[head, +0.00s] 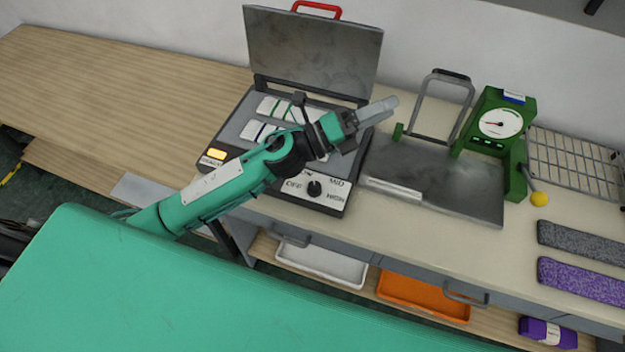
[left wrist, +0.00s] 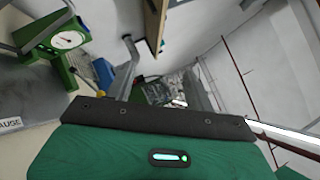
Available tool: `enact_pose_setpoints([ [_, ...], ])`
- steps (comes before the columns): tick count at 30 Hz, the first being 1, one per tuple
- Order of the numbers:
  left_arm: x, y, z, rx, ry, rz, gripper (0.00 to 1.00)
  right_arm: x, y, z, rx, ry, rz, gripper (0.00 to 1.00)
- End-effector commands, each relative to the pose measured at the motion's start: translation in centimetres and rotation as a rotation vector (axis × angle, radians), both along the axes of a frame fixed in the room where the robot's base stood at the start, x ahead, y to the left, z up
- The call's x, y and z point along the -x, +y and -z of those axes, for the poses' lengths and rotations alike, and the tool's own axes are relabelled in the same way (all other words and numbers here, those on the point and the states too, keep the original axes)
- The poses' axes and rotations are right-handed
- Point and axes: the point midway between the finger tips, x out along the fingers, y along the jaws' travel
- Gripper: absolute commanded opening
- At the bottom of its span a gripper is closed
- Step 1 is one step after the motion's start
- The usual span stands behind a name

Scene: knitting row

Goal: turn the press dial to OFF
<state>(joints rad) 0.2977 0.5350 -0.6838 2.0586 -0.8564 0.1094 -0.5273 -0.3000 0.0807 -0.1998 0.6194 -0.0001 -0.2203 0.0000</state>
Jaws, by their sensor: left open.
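The press (head: 227,132) stands open on the bench, its grey lid raised with a red handle on top. Its black dial (head: 314,188) sits on the front panel, with OFF printed to its left, MID above right and HIGH to its right. Another label above is partly hidden by my arm. I cannot tell which mark the dial points to. An orange lamp (head: 217,154) glows at the panel's left. My left gripper (head: 376,111) is open and empty, above the press's right edge, up and to the right of the dial and apart from it. My right gripper is not in view.
Striped knitted pieces (head: 283,108) lie on the press bed. Right of it stand a grey plate (head: 450,180) and a green gauge (head: 500,122) with a yellow-knobbed lever. A wire rack (head: 575,160) and grey and purple strips lie further right. The bench left of the press is clear.

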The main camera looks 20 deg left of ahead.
Motion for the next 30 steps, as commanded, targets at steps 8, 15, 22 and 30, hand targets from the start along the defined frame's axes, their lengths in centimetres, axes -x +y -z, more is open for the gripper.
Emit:
enact_pose_setpoints([
  [8,3.8,-1.9,3.7,-0.612,-0.574,0.415,0.54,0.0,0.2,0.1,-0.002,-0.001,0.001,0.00],
  [15,3.2,5.7,10.1,-1.163,-0.874,0.795,0.54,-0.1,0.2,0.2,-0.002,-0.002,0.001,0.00],
  [22,1.2,14.6,12.2,-1.514,-0.932,1.065,0.54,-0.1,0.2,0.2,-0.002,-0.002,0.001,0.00],
  [30,1.0,16.6,13.1,-1.591,-0.924,1.139,0.54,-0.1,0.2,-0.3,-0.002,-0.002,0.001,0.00],
])
